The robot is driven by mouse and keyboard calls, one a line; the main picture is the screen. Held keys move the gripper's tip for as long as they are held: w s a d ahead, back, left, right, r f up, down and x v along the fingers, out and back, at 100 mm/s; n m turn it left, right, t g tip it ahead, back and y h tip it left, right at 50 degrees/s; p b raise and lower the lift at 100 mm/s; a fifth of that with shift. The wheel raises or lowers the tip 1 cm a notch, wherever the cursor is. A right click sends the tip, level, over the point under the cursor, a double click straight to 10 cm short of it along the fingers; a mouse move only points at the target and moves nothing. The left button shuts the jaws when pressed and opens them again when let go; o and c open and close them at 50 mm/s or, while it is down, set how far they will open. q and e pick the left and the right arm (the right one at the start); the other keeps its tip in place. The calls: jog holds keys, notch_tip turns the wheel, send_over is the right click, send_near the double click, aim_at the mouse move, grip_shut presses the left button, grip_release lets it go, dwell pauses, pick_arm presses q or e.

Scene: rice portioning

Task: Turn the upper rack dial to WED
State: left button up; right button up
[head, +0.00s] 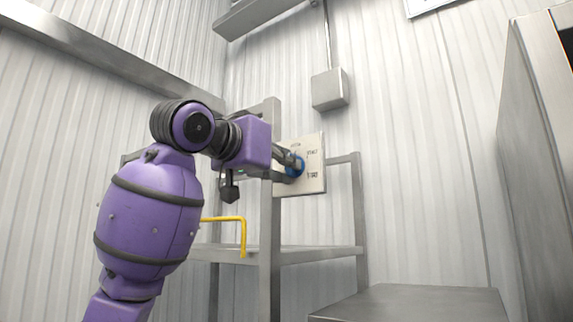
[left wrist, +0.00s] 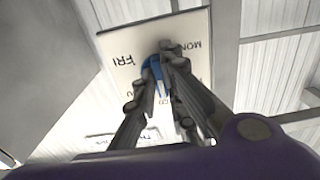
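The blue dial (head: 299,168) sits on a pale panel (head: 315,175) with printed day labels, fixed to the metal rack. My left gripper (head: 291,160) reaches it from the left. In the left wrist view the blue dial (left wrist: 152,66) shows between the two fingertips of my left gripper (left wrist: 160,72), which appear closed against its sides. Other labels are partly hidden by the fingers. The dial's pointer direction cannot be told. My right gripper is not in view.
The grey rack frame (head: 270,240) stands around the panel, with a yellow bent bar (head: 243,235) at its left. A grey box (head: 329,90) is on the wall above. A metal surface (head: 410,303) lies at the lower right and a tall metal cabinet (head: 540,130) stands at right.

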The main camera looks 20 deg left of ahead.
pick_arm(q)
jog(key=o, duration=0.3)
jog(key=shift+s, duration=0.1)
jog(key=shift+o, duration=0.2)
jog(key=v, duration=1.2)
